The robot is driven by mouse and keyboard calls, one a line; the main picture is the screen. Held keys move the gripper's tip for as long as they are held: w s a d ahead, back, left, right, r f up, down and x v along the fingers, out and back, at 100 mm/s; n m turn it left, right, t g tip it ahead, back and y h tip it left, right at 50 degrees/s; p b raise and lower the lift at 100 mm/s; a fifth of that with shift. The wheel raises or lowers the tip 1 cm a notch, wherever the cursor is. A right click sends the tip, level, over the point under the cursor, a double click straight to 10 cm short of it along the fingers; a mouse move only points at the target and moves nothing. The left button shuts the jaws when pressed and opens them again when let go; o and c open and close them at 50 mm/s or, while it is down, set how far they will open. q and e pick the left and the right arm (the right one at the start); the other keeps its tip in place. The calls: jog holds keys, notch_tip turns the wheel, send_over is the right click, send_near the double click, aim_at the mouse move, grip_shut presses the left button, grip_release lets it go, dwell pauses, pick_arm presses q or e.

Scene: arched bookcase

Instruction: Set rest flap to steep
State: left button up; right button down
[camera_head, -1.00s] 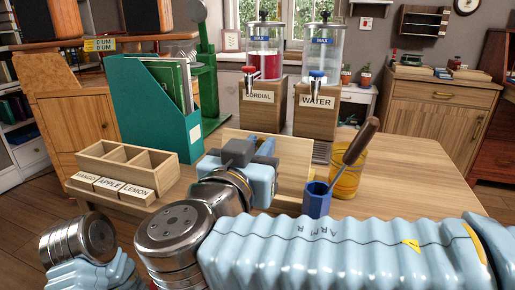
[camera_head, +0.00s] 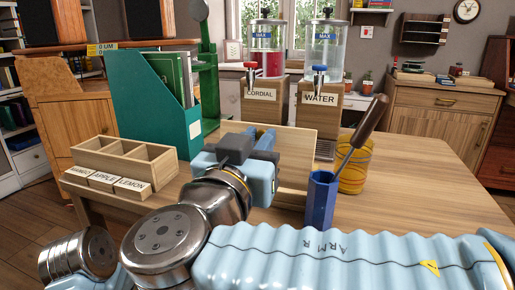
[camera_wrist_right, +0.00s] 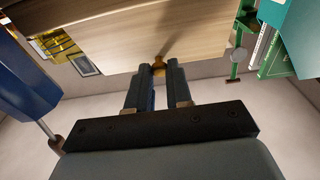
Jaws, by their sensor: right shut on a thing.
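The rest flap (camera_head: 298,151) is a pale wooden board on the table, leaning up behind my right gripper in the head view. Its lower part is partly hidden by my gripper and arm. In the right wrist view the wooden board (camera_wrist_right: 190,25) fills the top, with a small brass knob (camera_wrist_right: 158,66) at its edge. My right gripper (camera_head: 266,138) is at the board's near side. In the wrist view its two fingers (camera_wrist_right: 158,75) are closed in on the knob. My left gripper is not in view.
A blue cup (camera_head: 320,203) with a wooden-handled tool and an amber glass (camera_head: 354,178) stand close right of the flap. A green file holder (camera_head: 150,105) and a labelled wooden tray (camera_head: 125,158) are left. Cordial (camera_head: 262,95) and water (camera_head: 319,98) dispensers stand behind. The table's right is clear.

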jog(key=c, duration=1)
grip_release()
jog(key=shift+c, duration=0.2)
jog(key=v, duration=1.4)
jog(key=shift+f, duration=0.1)
